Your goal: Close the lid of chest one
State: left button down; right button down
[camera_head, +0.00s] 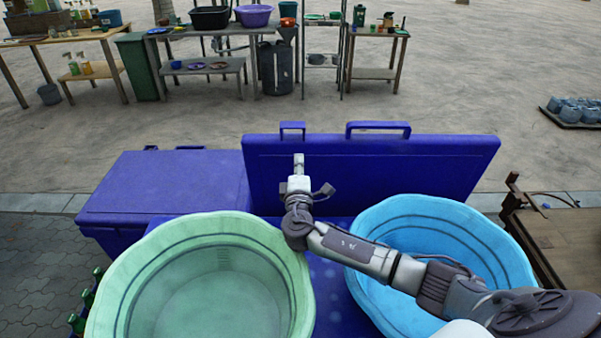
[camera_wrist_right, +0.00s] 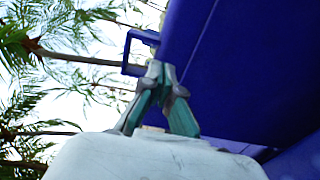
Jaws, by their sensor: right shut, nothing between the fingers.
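A blue chest lid (camera_head: 420,165) stands raised, nearly upright, with two handles on its top edge. The lid also shows in the right wrist view (camera_wrist_right: 245,70), with a handle (camera_wrist_right: 135,48) to its left. My right gripper (camera_head: 299,158) is shut and empty. It points up in front of the raised lid, near its left side, and its fingertips show close to the lid in the wrist view (camera_wrist_right: 163,72); whether they touch is unclear. A second blue chest (camera_head: 165,188) stands at the left with its lid down. No label shows which is chest one. My left gripper is out of view.
A green tub (camera_head: 215,295) and a light blue tub (camera_head: 440,225) stand in front of the raised lid, with blue surface (camera_head: 335,295) between them. Green bottles (camera_head: 80,310) stand at lower left. A wooden table (camera_head: 565,240) is at right.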

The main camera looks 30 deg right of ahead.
aim_at(300, 145)
jog(key=b+x, duration=0.1)
jog(key=x, duration=0.3)
jog(key=shift+s+d+f, duration=0.1)
jog(key=shift+f, duration=0.05)
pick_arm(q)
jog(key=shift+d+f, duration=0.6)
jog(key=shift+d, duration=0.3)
pick_arm(e)
jog(key=shift+w+d, duration=0.15)
jog(key=shift+w, duration=0.15)
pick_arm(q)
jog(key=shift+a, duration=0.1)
